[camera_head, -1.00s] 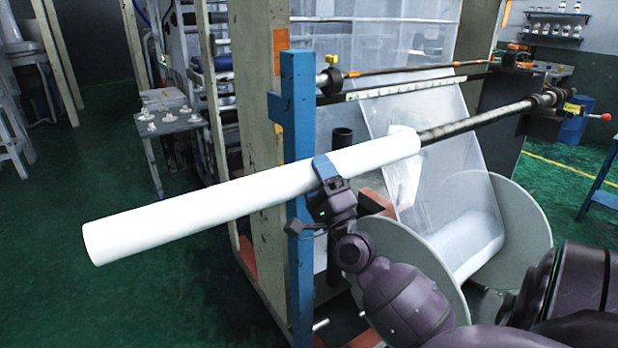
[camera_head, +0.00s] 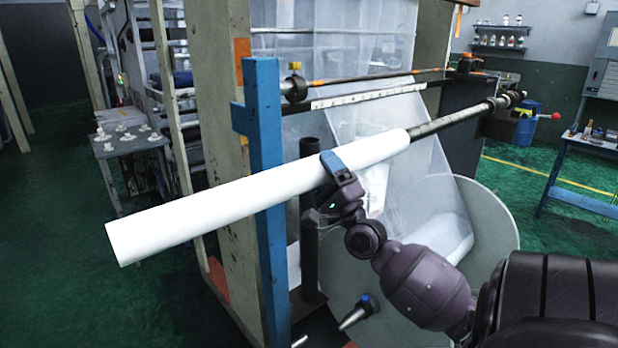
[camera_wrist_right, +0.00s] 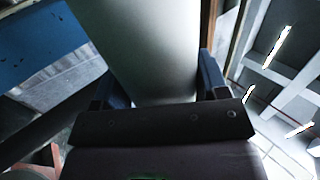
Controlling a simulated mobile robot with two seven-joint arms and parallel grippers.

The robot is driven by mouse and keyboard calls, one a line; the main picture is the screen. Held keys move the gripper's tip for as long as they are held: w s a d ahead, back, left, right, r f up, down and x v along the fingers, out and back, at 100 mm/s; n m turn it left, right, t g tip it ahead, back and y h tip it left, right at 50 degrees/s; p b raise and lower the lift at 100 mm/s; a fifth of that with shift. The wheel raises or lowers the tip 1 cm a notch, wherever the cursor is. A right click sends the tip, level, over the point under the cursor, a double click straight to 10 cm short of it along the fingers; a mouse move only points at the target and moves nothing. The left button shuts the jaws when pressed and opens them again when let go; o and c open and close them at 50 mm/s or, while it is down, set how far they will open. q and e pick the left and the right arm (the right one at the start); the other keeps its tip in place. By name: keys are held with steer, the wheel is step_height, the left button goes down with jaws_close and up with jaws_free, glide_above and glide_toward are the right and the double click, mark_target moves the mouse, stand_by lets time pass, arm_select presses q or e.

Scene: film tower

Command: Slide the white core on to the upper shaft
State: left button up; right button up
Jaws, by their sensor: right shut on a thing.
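The white core (camera_head: 230,198) is a long white tube slanting from the lower left up to the right in the head view. My right gripper (camera_head: 334,166) is shut around it, nearer its right end. In the right wrist view the core (camera_wrist_right: 145,45) lies between the blue fingers. The dark upper shaft (camera_head: 455,119) runs on from the core's right end, in line with it. The shaft appears to pass into the core, but the far rim and the overlap inside are hidden. My left gripper is not in view.
A blue post (camera_head: 264,215) stands just behind the core. A thinner rod (camera_head: 370,80) lies farther back. A large grey disc (camera_head: 480,215) and a pale-tipped shaft end (camera_head: 357,312) are below. The floor at left is clear beneath the core.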

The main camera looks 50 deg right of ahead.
steer(key=shift+s+d+b, duration=0.25)
steer(key=shift+d+b, duration=0.1)
steer(key=shift+d, duration=0.65)
steer(key=shift+s+d+b, duration=0.2)
steer(key=shift+d+b, duration=0.15)
steer(key=shift+d, duration=0.7)
steer(key=shift+s+d+b, duration=0.25)
steer(key=shift+d+b, duration=0.1)
steer(key=shift+d, duration=0.65)
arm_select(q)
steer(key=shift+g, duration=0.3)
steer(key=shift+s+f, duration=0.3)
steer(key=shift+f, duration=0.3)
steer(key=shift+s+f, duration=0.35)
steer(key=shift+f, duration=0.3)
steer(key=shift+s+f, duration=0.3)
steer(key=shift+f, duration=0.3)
arm_select(e)
steer(key=shift+s+d, duration=0.15)
steer(key=shift+d, duration=0.25)
